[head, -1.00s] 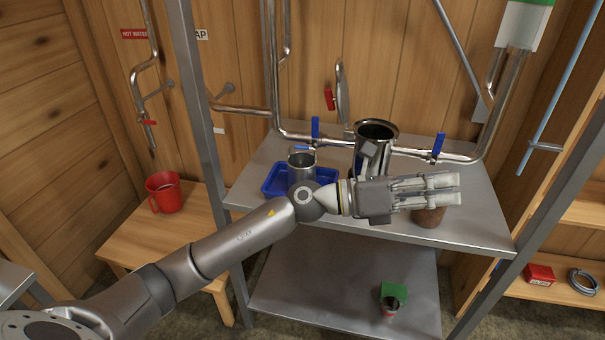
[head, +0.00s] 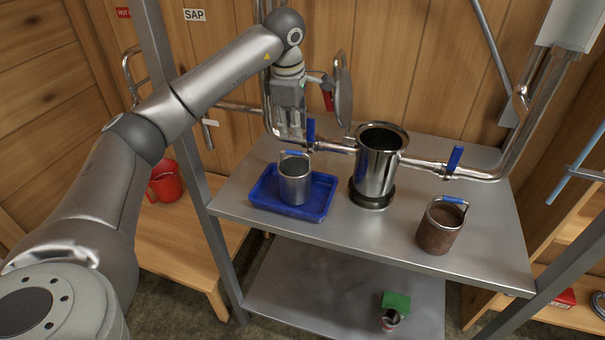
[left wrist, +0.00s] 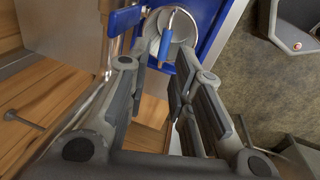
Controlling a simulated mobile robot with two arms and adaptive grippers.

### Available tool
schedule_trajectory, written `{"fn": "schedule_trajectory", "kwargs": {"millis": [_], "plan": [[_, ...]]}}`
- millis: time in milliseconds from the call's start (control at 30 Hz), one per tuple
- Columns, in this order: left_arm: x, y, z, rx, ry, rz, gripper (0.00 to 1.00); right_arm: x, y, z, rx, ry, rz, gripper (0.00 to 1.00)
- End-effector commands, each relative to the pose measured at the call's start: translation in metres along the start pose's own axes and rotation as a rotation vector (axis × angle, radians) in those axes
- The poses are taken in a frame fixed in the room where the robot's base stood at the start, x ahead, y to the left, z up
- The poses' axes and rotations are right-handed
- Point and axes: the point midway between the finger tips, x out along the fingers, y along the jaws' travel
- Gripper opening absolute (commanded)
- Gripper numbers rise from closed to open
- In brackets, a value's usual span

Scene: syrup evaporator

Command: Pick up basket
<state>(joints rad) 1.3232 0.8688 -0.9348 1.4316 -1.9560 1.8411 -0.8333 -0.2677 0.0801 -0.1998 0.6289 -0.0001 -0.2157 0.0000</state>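A silver cylindrical basket (head: 294,184) with a blue handle stands upright in a blue tray (head: 321,207) on the metal table. A second, rusty brown basket (head: 438,232) with a blue handle stands near the table's front right. My left gripper (head: 291,137) points down above and slightly behind the silver basket, apart from it. In the left wrist view the gripper (left wrist: 163,70) is open and empty, with the silver basket and its blue handle (left wrist: 166,33) beyond the fingertips. My right gripper is not in view.
A shiny metal cylinder (head: 376,172) stands right of the tray, by pipes with blue valve handles (head: 453,160). A red mug (head: 164,182) is on the wooden bench at left. A green item (head: 396,301) lies on the lower shelf. The table's front middle is clear.

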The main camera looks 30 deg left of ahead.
Motion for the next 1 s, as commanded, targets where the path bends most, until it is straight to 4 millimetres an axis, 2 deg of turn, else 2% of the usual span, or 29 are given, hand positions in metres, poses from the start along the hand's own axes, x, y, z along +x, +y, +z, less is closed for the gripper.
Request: {"fn": "schedule_trajectory", "kwargs": {"millis": [200, 333, 467, 700, 1000], "plan": [[0.035, -0.001, 0.0, 0.0, -0.001, -0.005, 0.22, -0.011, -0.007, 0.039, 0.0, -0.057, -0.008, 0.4], [0.045, -0.001, 0.001, 0.001, -0.002, -0.003, 0.22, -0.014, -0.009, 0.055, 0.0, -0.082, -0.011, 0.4], [0.056, -0.001, 0.001, 0.002, -0.002, -0.005, 0.22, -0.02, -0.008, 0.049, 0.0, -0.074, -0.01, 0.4], [0.09, 0.0, 0.001, 0.001, -0.003, -0.005, 0.22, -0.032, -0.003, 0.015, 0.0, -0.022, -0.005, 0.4], [0.099, 0.0, 0.001, 0.002, -0.004, -0.001, 0.22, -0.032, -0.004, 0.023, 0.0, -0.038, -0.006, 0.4]]}}
